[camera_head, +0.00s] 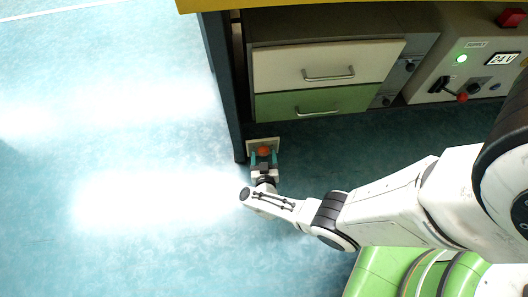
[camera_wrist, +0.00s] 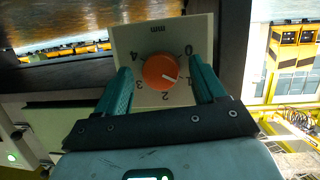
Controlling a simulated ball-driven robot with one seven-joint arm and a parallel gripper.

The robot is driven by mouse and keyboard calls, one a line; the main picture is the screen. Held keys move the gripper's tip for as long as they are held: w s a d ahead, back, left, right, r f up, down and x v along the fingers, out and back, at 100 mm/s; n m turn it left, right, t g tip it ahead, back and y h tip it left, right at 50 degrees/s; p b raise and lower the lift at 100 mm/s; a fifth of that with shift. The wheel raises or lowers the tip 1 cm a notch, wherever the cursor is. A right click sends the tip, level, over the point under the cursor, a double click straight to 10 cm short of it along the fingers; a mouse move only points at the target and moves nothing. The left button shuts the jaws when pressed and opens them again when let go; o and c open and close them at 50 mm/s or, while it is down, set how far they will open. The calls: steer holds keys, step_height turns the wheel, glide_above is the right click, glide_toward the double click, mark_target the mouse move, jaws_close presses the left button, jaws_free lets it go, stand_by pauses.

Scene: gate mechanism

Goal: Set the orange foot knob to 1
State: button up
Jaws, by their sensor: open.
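The orange foot knob (camera_wrist: 160,72) sits on a pale square dial plate (camera_wrist: 146,36) marked 0 to 4 and "mm". Its white pointer line points right and slightly down, at about the 1 mark. In the head view the knob (camera_head: 264,151) shows low by the desk leg, on its plate (camera_head: 263,142). My gripper (camera_wrist: 160,65) is open, with one teal finger on each side of the knob and a visible gap to it on both sides. In the head view my gripper (camera_head: 264,157) is at the knob. Nothing is held.
The dark desk leg (camera_head: 222,90) rises beside the plate. A drawer unit (camera_head: 325,72) with a cream and a green drawer stands behind. A control panel (camera_head: 475,65) with a green light and a red-knobbed lever is at right. The floor at left is clear.

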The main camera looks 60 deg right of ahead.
steer(key=shift+a, duration=0.1)
steer(key=p+v, duration=0.3)
steer(key=v, duration=0.7)
steer(key=shift+s+a+p, duration=0.2)
steer(key=shift+a+p, duration=0.05)
steer(key=shift+p, duration=0.1)
steer(key=shift+r, duration=0.1)
